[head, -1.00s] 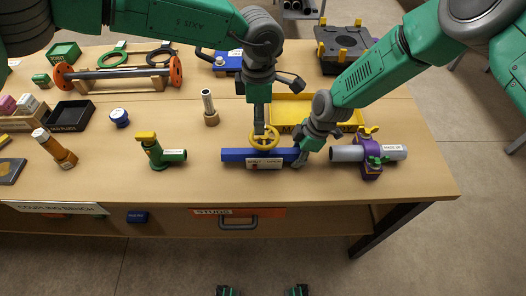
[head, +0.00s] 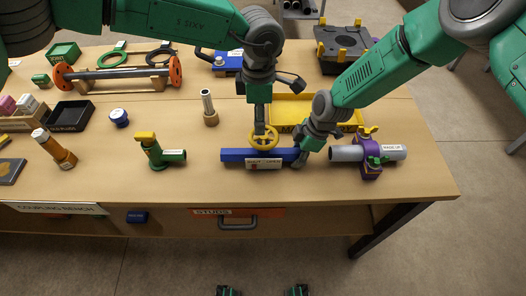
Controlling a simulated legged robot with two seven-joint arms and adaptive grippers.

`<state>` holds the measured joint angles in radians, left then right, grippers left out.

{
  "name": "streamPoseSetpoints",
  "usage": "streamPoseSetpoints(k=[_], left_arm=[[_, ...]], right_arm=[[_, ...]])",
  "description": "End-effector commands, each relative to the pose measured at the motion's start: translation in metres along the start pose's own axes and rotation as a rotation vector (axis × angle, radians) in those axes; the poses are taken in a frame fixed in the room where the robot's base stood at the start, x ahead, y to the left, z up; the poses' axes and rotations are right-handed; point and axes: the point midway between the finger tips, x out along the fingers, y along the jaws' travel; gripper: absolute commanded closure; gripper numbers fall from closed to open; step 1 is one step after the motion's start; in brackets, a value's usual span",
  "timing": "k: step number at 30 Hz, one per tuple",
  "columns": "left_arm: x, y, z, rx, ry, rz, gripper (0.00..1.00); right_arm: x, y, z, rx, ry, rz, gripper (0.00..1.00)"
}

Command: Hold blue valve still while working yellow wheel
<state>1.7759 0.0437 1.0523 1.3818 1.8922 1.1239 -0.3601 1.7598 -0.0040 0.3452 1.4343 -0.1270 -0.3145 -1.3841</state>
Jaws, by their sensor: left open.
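The blue valve (head: 236,155) is a long blue bar lying on the workbench, with a white label on its front. The yellow wheel (head: 265,145) stands at its middle, on top. My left gripper (head: 266,137) points straight down at the yellow wheel, its fingertips at the wheel's hub and rim; it is open. My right gripper (head: 301,154) is at the right end of the blue valve, shut on the bar, and hides that end.
A grey pipe with a purple clamp (head: 371,160) lies just right of my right gripper. A yellow tray (head: 289,109) is behind the valve. A green valve (head: 158,154) stands to the left. The bench front between them is clear.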

Motion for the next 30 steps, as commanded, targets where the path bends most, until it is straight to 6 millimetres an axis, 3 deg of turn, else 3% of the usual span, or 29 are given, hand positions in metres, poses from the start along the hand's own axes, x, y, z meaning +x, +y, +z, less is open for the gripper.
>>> streamPoseSetpoints(k=[1, 2, 4, 5, 30], left_arm=[[0.0, 0.0, 0.0, 0.0, 0.0, 0.0, 0.48], [0.0, 0.0, 0.0, 0.0, 0.0, 0.0, 0.41], [0.0, 0.0, 0.0, 0.0, 0.0, 0.0, 0.17], [0.0, 0.0, 0.0, 0.0, 0.0, 0.0, 0.16], [0.007, -0.002, 0.01, 0.0, 0.0, -0.001, 0.16]], right_arm=[[0.0, 0.0, 0.0, 0.0, 0.0, 0.0, 1.0], [0.0, 0.0, 0.0, 0.0, 0.0, 0.0, 1.0], [0.0, 0.0, 0.0, 0.0, 0.0, 0.0, 1.0], [0.0, 0.0, 0.0, 0.0, 0.0, 0.0, 1.0], [0.0, 0.0, 0.0, 0.0, 0.0, 0.001, 1.0]])
